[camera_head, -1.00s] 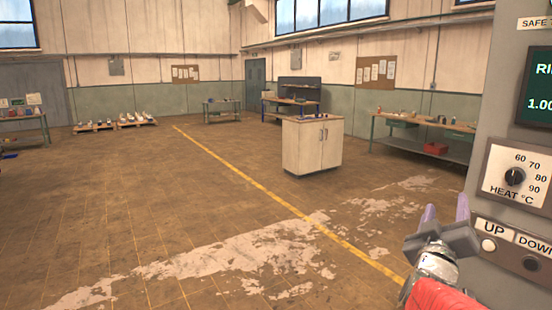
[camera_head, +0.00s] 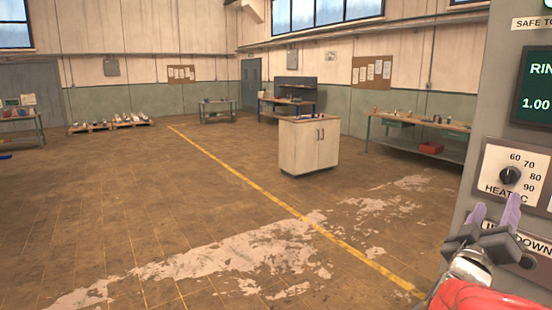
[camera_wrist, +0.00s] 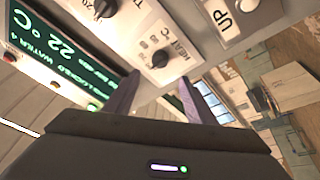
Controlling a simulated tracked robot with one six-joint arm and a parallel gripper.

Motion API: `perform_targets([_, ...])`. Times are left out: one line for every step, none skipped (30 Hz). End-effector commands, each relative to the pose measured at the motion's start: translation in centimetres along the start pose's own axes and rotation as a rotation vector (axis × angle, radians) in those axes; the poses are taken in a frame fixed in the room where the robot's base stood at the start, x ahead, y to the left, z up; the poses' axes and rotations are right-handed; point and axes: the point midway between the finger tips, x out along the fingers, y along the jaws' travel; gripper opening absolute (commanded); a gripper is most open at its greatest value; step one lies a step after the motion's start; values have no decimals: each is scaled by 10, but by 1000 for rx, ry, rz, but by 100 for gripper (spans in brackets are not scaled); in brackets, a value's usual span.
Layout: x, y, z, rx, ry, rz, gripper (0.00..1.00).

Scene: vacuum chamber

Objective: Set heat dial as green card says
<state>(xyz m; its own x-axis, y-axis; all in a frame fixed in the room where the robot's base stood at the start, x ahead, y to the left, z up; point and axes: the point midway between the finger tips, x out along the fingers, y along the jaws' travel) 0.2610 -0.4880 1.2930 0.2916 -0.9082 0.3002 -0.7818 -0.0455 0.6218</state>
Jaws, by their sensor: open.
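The heat dial (camera_head: 509,175) is a black knob on a white plate marked 60 to 90 on the grey panel at the right. In the wrist view it also shows (camera_wrist: 160,58), tilted, just beyond my fingertips. I cannot make out its exact setting. My gripper (camera_head: 495,205) is open and empty, below and slightly left of the dial in the head view, its tips covering part of the HEAT label. In the wrist view the two fingers (camera_wrist: 158,84) stand apart, pointing towards the panel. I cannot make out a readable green card.
A dark green display (camera_head: 538,95) sits above the dial. A DOWN button (camera_head: 527,261) sits below it, and the UP label is mostly hidden by my gripper. Another black dial (camera_wrist: 104,8) is beside the heat dial in the wrist view. The floor to the left is free.

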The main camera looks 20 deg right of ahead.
Motion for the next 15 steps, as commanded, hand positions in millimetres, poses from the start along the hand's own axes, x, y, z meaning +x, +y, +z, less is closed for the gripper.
perform_targets([7,0,1,0,-1,1,50])
perform_targets([12,0,1,0,-2,1,50])
perform_targets([17,0,1,0,-1,1,50])
perform_targets([21,0,1,0,-2,0,50])
perform_targets([26,0,1,0,-1,0,50])
perform_targets([31,-1,1,-1,-1,-1,50])
perform_targets([35,0,0,-1,0,-1,50])
perform_targets([39,0,0,-1,0,0,50])
perform_targets([45,-1,0,-1,0,-1,50])
perform_targets([49,0,0,0,0,0,50])
perform_targets([53,-1,0,0,0,-1,50])
perform_targets([59,-1,0,0,-1,-1,50])
perform_targets([63,-1,0,0,-1,-1,50])
perform_targets([67,-1,0,0,-1,-1,50])
perform_targets([73,-1,0,0,0,0,50])
